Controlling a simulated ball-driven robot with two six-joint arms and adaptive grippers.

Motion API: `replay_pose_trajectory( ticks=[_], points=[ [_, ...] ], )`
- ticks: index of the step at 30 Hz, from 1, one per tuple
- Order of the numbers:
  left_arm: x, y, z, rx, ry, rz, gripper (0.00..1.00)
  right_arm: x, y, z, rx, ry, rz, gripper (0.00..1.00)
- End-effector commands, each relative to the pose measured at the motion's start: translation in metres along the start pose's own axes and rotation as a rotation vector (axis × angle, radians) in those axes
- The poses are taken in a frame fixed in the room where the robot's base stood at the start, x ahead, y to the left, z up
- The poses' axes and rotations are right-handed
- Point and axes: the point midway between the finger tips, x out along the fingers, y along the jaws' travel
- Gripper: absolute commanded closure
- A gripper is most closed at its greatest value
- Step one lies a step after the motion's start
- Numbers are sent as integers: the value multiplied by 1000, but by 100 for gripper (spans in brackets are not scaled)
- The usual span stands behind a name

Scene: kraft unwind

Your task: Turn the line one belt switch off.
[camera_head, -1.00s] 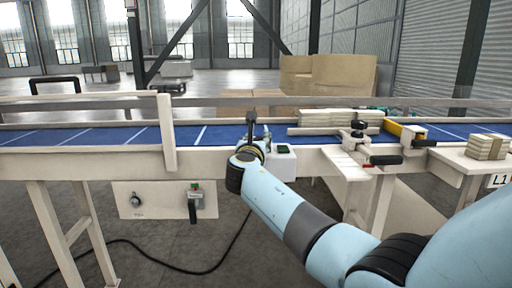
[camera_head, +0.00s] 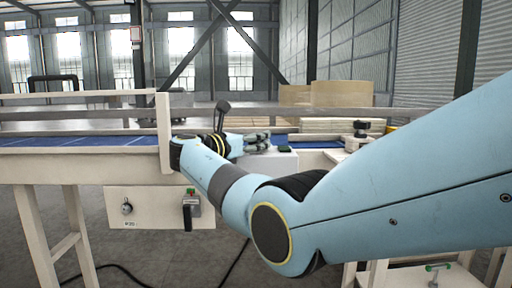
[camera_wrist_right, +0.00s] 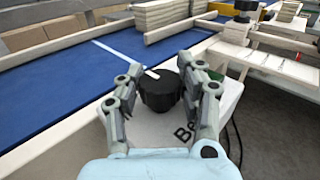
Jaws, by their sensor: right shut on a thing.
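The belt switch is a black round knob (camera_wrist_right: 160,95) with a white pointer mark, on top of a white box (camera_wrist_right: 226,105) beside the blue belt. The pointer aims up and left in the right wrist view. Black lettering on the box is partly covered by a finger. My right gripper (camera_wrist_right: 161,70) has one finger on each side of the knob and is shut on it. In the head view the right gripper (camera_head: 260,142) is over the white box (camera_head: 270,163), and the knob is hidden there. My left gripper is not in view.
A lower panel (camera_head: 150,208) under the conveyor carries another knob (camera_head: 126,208) and a handle (camera_head: 188,212). A clamp (camera_head: 360,132) stands to the right. Cardboard (camera_head: 340,94) is behind.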

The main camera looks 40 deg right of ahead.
Motion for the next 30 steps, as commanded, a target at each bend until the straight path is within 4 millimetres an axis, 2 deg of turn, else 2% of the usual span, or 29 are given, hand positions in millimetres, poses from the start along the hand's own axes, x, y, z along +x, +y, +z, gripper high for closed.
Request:
replay_pose_trajectory(
  ticks=[13,14,19,20,30],
  points=[
    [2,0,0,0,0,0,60,-2,0,-3,-3,6,-10,96],
    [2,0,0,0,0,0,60,-2,0,-3,-3,6,-9,61],
    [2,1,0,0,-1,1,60,-1,0,-2,-2,4,-9,39],
    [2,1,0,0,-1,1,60,-1,0,-2,-2,4,-9,37],
    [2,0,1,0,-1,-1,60,-6,0,-1,-1,3,-8,37]
  ],
)
